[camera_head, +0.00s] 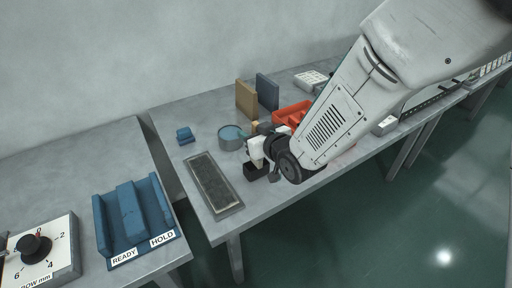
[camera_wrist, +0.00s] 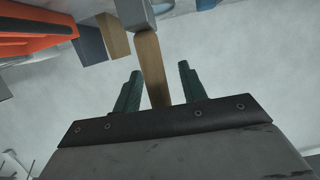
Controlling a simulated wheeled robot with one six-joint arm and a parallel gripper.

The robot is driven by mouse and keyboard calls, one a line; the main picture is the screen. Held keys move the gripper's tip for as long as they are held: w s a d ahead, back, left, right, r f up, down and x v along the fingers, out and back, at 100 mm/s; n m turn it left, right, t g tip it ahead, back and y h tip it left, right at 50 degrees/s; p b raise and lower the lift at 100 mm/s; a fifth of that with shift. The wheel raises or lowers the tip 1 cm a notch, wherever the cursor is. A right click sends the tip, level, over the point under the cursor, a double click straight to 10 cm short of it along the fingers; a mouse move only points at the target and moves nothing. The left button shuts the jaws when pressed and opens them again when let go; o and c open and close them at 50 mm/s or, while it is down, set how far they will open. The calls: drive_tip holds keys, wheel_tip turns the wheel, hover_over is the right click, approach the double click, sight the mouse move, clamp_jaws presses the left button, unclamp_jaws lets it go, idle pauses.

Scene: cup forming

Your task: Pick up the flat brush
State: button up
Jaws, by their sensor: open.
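The flat brush (camera_wrist: 149,62) shows in the wrist view as a tan wooden handle with a grey metal part at its upper end. My gripper (camera_wrist: 160,72) is open, with one green finger on each side of the handle. The handle's lower end lies between the fingers, with a visible gap on both sides. In the head view my gripper (camera_head: 257,160) is low over the far table, right of the long dark tray. My arm and wrist hide much there, and I cannot clearly make out the brush.
The long tray (camera_head: 240,207) lies near the table's front edge. A blue READY/HOLD rack (camera_head: 108,240) is on the left table.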

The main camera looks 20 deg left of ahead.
clamp_jaws()
drive_tip(key=shift+r, duration=0.1)
